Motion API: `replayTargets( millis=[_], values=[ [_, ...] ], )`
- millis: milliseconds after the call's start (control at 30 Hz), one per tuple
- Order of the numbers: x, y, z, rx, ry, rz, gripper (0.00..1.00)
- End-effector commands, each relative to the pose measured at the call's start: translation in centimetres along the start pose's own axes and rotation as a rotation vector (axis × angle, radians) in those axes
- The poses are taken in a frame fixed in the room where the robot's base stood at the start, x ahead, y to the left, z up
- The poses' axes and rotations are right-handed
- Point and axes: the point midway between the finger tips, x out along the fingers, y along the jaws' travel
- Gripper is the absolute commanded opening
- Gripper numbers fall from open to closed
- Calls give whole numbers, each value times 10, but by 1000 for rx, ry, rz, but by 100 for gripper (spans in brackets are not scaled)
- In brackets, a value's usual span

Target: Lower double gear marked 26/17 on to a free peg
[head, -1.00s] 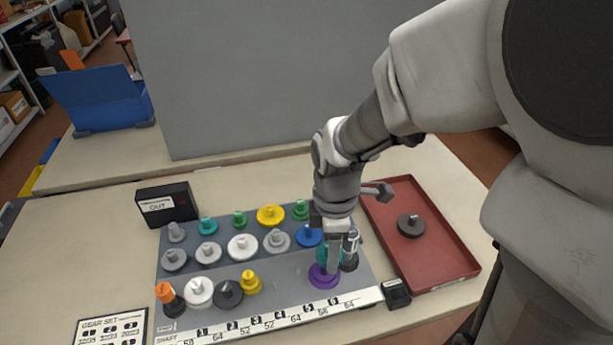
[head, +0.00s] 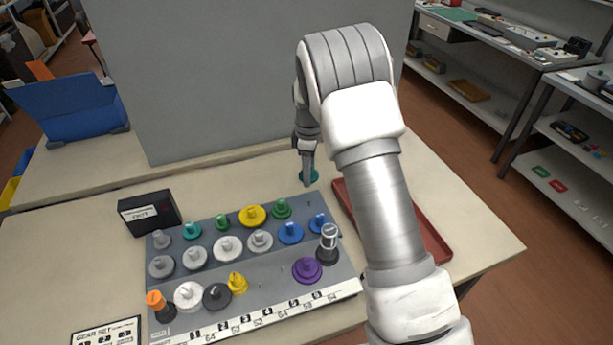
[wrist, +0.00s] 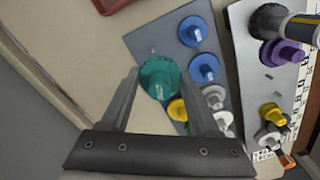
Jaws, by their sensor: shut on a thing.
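The grey gear board (head: 262,272) carries several gears on pegs. Its front row has a bare stretch with thin free pegs (head: 283,284) between a small yellow gear (head: 237,284) and a purple gear (head: 307,269). In the wrist view the teal gear sits between the fingers, beside the board, near two blue gears (wrist: 193,31).
A black-based post with a clear top (head: 328,243) stands at the board's right end. A black box (head: 148,212) is at the back left. A red tray (head: 434,241) lies right of the board, mostly hidden by my arm. A grey panel (head: 250,80) stands behind.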

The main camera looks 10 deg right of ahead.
Motion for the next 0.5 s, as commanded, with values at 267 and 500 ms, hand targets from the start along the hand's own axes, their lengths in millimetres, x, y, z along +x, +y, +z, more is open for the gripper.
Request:
replayTargets(
  millis=[267,500],
  values=[
    [10,14,0,20,5,-2,9],
    [26,14,0,19,5,-3,9]
  ],
)
